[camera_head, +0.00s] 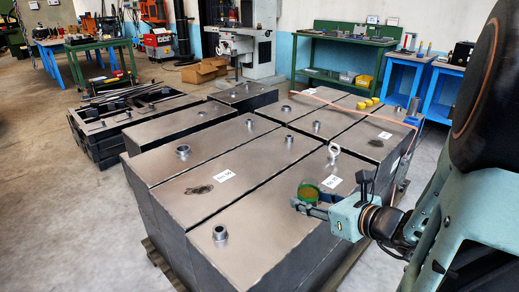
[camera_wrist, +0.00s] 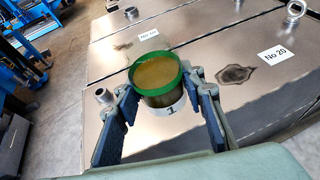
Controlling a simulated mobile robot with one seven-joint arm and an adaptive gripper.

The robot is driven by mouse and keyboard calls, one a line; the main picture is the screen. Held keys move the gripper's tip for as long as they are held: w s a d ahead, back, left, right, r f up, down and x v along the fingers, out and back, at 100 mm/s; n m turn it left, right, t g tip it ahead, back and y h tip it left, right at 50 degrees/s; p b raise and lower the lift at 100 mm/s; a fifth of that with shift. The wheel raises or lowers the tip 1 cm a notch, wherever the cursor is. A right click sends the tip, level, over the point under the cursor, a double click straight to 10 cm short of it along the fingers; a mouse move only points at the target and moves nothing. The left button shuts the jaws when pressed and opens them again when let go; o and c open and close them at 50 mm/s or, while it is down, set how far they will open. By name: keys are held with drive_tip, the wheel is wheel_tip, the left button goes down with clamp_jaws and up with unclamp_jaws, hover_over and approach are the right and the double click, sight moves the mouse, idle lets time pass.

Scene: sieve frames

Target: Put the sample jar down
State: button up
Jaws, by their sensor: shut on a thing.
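The sample jar (camera_head: 309,192) has a green rim, brown contents and a pale band marked 1. In the wrist view the jar (camera_wrist: 157,76) is upright, or nearly so, between the two dark fingers. My gripper (camera_head: 307,208) is shut on it, with a finger on either side of the band. The jar is over the metal top (camera_head: 275,225) of a large steel block at the near right. Its base is hidden, so I cannot tell whether it touches the top.
A label reading No 20 (camera_wrist: 278,53), a dark stain (camera_wrist: 236,74) and an eye bolt (camera_head: 334,150) are close by. Short round fittings (camera_head: 220,233) stand up from the tops. Yellow caps (camera_head: 369,102) are at the back. Bare metal lies left of the jar.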

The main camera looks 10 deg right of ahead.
drive_tip(key=w+a+f+n+g+y, duration=0.5)
drive_tip(key=a+n+y, duration=0.1)
drive_tip(key=a, duration=0.4)
wheel_tip(320, 180, up, 26)
drive_tip(key=p, duration=3.3)
drive_tip(key=shift+s+r+n, duration=0.15)
drive_tip(key=shift+r+n, duration=0.05)
drive_tip(key=shift+n, duration=0.1)
drive_tip(key=shift+f, duration=0.1)
drive_tip(key=s+d+f+m+t+h+b, duration=0.1)
drive_tip(key=d+f+m+t+h+b, duration=0.25)
drive_tip(key=f+b, duration=0.85)
drive_tip(key=s+d+f+m+t+h+b, duration=0.1)
drive_tip(key=d+f+m+t+h+b, duration=0.2)
drive_tip(key=f+b, duration=0.85)
drive_tip(key=g+b, duration=0.2)
drive_tip(key=b, duration=0.8)
hover_over(287, 205)
drive_tip(key=shift+t+y, duration=0.25)
drive_tip(key=f, duration=0.6)
drive_tip(key=shift+s+f, duration=0.2)
drive_tip(key=shift+s, duration=0.15)
drive_tip(key=shift+w+d+f+b, duration=0.1)
drive_tip(key=shift+w+f+b, duration=0.15)
drive_tip(key=shift+f, duration=0.75)
drive_tip(key=shift+w+f+b, duration=0.15)
drive_tip(key=shift+f+b, duration=0.1)
drive_tip(key=shift+f, duration=0.7)
drive_tip(key=shift+f, duration=0.1)
